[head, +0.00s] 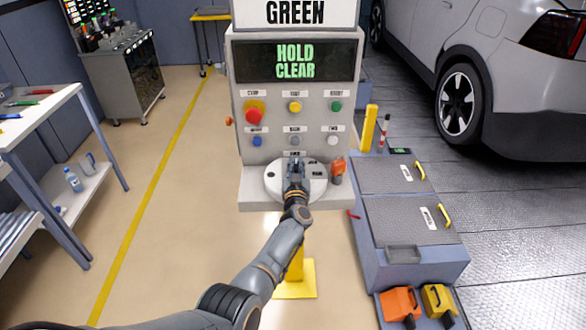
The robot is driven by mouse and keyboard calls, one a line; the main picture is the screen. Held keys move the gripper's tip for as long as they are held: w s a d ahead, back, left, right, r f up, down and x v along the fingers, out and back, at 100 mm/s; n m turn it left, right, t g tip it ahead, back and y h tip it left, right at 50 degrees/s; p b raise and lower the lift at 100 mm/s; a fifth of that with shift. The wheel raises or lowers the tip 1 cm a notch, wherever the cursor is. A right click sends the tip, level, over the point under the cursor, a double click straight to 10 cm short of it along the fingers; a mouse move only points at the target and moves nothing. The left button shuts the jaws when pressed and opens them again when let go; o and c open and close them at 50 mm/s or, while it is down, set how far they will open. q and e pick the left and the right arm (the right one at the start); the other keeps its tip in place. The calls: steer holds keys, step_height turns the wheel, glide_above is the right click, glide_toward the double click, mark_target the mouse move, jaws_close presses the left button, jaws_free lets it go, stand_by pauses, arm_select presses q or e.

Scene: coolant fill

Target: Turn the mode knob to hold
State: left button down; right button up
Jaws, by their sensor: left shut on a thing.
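The grey control console (239,140) stands in the middle of the head view. A round white dial plate (275,184) lies on its lower ledge, with small dark labels. My left gripper (296,168) reaches over the dial plate's middle and is shut on the mode knob. The gripper hides the knob, so I cannot tell where it points. The display (295,61) above reads "HOLD CLEAR" in green letters. My right gripper is not in view.
Above the ledge are a red button (254,115), a yellow button (295,107) and a green button (336,107). An orange-red part (338,170) stands close right of the dial. A grey-blue bench (375,250) stands to the right, a white table (45,110) to the left.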

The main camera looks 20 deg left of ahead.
arm_select(q)
steer(key=shift+d+f+n+y, duration=0.1)
steer(key=shift+n+y, duration=0.2)
steer(key=shift+y, duration=0.2)
steer(key=c, duration=1.3)
jaws_free()
steer(key=shift+c, duration=0.2)
